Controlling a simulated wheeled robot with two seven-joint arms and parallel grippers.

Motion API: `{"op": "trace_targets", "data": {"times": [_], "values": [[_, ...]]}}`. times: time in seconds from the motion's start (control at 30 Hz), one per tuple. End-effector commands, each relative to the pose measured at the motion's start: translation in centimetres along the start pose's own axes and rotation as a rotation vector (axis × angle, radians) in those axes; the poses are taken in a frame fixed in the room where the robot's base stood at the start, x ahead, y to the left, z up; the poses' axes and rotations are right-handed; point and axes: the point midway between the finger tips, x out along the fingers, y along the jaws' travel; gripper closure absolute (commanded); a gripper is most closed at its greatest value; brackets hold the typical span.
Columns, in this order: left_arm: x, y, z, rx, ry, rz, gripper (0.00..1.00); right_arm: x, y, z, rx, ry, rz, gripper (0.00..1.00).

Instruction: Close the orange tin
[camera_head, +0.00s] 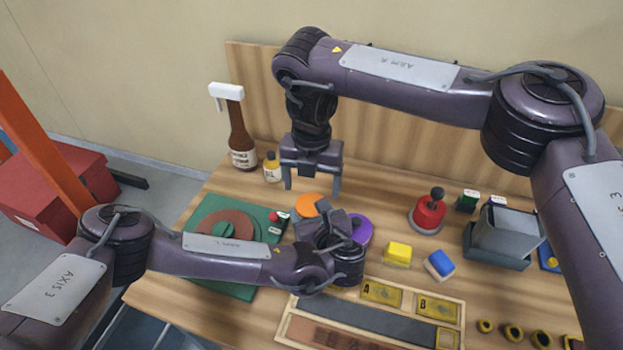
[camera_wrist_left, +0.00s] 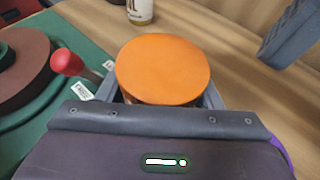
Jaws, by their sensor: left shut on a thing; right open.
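The orange tin (camera_head: 306,206) stands on the wooden table, just right of the green board. In the left wrist view its round, flat orange top (camera_wrist_left: 163,68) fills the space between the fingers of my left gripper (camera_wrist_left: 162,95). My left gripper (camera_head: 322,216) is shut on the tin, with a finger on each side. The tin's lower side is mostly hidden, and I cannot tell how the lid sits on it. My right gripper (camera_head: 312,184) is open and empty, pointing down above the table behind the tin.
A purple round tin (camera_head: 358,230) is close right of my left gripper. The green board (camera_head: 200,213) with a red-knobbed lever (camera_wrist_left: 66,61) lies to the left. A brown bottle (camera_head: 241,140) and small yellow bottle (camera_head: 271,168) stand behind. Yellow and blue blocks lie to the right.

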Motion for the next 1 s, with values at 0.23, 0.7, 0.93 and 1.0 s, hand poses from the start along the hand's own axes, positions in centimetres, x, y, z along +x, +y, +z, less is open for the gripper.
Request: {"op": "trace_targets", "data": {"times": [0.23, 0.7, 0.93, 1.0], "values": [[-0.1, -0.1, 0.0, -0.001, 0.000, -0.002, 1.00, -1.3, 0.1, 0.0, -0.379, -0.003, 0.000, 0.20], [-0.1, -0.1, 0.0, -0.001, 0.000, -0.003, 1.00, -3.4, 0.1, -0.1, -1.070, -0.002, 0.000, 0.20], [-0.1, -0.1, 0.0, -0.001, 0.000, -0.003, 1.00, -3.4, 0.1, -0.1, -1.100, -0.001, 0.000, 0.20], [-0.1, -0.1, 0.0, -0.001, 0.000, -0.003, 1.00, -3.4, 0.1, -0.1, -1.100, -0.001, 0.000, 0.20]]}}
